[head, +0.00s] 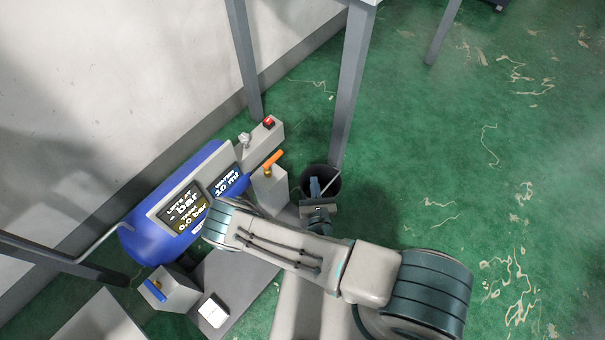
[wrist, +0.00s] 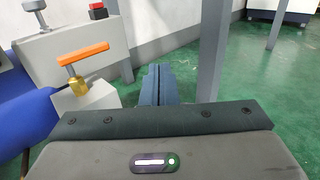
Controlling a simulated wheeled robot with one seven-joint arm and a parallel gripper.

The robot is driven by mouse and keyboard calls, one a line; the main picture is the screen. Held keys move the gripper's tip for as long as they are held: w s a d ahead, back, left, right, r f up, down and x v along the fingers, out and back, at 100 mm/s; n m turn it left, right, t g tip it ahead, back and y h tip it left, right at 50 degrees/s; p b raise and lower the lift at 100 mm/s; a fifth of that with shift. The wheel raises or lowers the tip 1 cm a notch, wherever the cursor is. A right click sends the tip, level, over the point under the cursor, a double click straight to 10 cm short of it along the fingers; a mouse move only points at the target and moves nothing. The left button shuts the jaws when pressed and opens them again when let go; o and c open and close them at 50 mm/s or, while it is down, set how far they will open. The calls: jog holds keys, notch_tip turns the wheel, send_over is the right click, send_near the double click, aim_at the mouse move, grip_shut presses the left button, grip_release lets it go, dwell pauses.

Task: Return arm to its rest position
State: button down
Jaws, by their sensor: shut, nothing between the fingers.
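My gripper (head: 315,188) reaches out at the end of my arm, low over the floor in the head view. In the wrist view its two blue-grey fingers (wrist: 155,86) are together with nothing between them. It is beside a grey block with an orange lever valve (head: 272,162), apart from it as far as I can tell. The orange lever also shows at the left of the wrist view (wrist: 83,54). A dark round bin (head: 333,183) lies just behind and around the fingertips in the head view; I cannot tell whether the tips are inside it.
A blue tank (head: 140,243) with a display panel (head: 185,207) stands left of my arm. A red button box (head: 268,124) is behind it. A blue-lever block (head: 168,290) is in front. Grey table legs (head: 352,85) rise near my gripper. Green floor at right is clear.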

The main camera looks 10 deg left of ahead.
jog(key=w+d+r+m+t+h+p, duration=0.1)
jog(key=w+d+r+m+h+p, duration=0.15)
jog(key=r+m+h, duration=0.4)
jog(key=w+d+r+m+h+p, duration=0.2)
jog(key=w+d+r+m+h, duration=0.15)
jog(key=r+h, duration=0.55)
jog(key=s+d+r+m+g+h+p, duration=0.1)
jog(key=d+r+m+g+h+p, duration=0.15)
jog(key=d+r+m+g, duration=0.5)
jog(key=s+d+r+m+g+h+p, duration=0.1)
jog(key=d+r+m+g+h, duration=0.4)
jog(key=r, duration=0.6)
jog(key=s+d+r+m+g+y+p, duration=0.25)
jog(key=s+r+m+g+y, duration=0.2)
jog(key=r, duration=0.25)
jog(key=s+d+r+m+g+y+p, duration=0.2)
jog(key=s+r+m+g+y+p, duration=0.15)
jog(key=r+m, duration=0.3)
jog(key=s+a+r+m+t+y+p, duration=0.1)
jog(key=s+r+m+t+y+p, duration=0.1)
jog(key=r, duration=0.7)
jog(key=s+r+m+t+y+p, duration=0.3)
jog(key=s+r+m+y, duration=0.1)
jog(key=r+y, duration=0.3)
jog(key=shift+s+a+r, duration=0.3)
jog(key=shift+a+r, duration=0.1)
jog(key=shift+r, duration=0.55)
